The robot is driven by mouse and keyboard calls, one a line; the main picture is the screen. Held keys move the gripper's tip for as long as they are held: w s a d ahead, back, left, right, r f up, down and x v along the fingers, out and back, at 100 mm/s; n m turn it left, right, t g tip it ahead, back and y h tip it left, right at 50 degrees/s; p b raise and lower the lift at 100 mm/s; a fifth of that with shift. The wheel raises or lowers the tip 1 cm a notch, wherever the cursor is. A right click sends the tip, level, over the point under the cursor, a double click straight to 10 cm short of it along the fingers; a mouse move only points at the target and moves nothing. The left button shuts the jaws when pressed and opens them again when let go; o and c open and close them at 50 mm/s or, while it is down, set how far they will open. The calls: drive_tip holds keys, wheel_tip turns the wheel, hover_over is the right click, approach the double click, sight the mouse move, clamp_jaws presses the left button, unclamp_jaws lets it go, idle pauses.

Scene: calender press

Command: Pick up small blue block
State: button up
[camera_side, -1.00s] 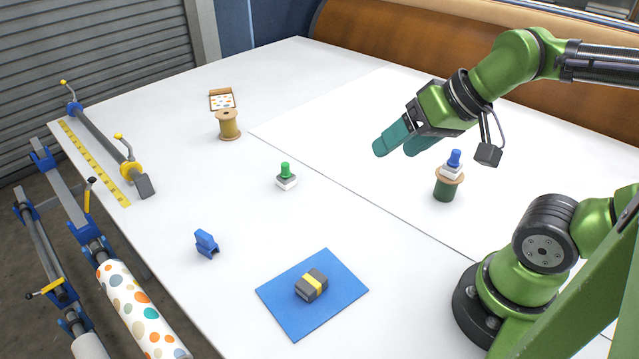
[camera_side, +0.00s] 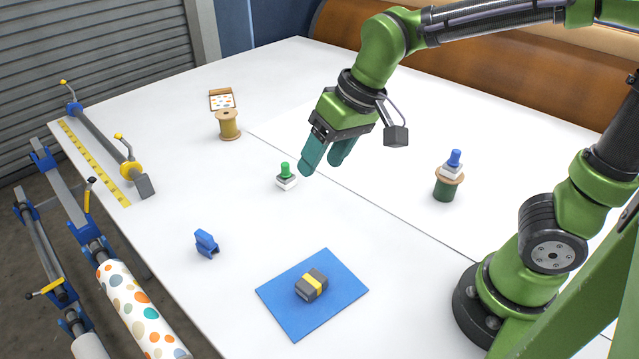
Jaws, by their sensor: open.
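The small blue block (camera_side: 206,243) stands on the white table, left of the blue mat. It has a notched, clip-like shape and nothing touches it. My gripper (camera_side: 324,164) has teal fingers that point down and to the left. It is open and empty, above the table, up and to the right of the block in the picture. The fingers are just right of the green-knobbed white piece (camera_side: 286,178) in the picture and seem apart from it.
A grey block with a yellow band (camera_side: 312,285) lies on the blue mat (camera_side: 290,322). A blue-knobbed white piece (camera_side: 452,168) sits on a green spool (camera_side: 446,189). A wooden spool (camera_side: 228,126) stands farther back. Rollers (camera_side: 140,310) line the left edge. Table around the block is clear.

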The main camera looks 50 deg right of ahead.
sight(203, 234)
drive_tip(key=w+a+f+n+h, duration=0.1)
drive_tip(key=w+a+f+n, duration=0.15)
drive_tip(key=w+a, duration=0.5)
drive_tip(key=w+a+f+n+h, duration=0.1)
drive_tip(key=w+a+f, duration=0.2)
drive_tip(key=w+a, duration=0.45)
drive_tip(key=shift+g, duration=0.4)
drive_tip(key=x, duration=1)
drive_tip(key=shift+s+a+f, duration=0.1)
drive_tip(key=shift+a+f, duration=0.1)
drive_tip(key=shift+f, duration=0.05)
drive_tip(key=shift+d+x, duration=0.25)
drive_tip(key=shift+x, duration=1.25)
drive_tip(key=shift+d+x, duration=0.2)
drive_tip(key=shift+x, duration=1.35)
drive_tip(key=shift+s, duration=0.15)
clamp_jaws()
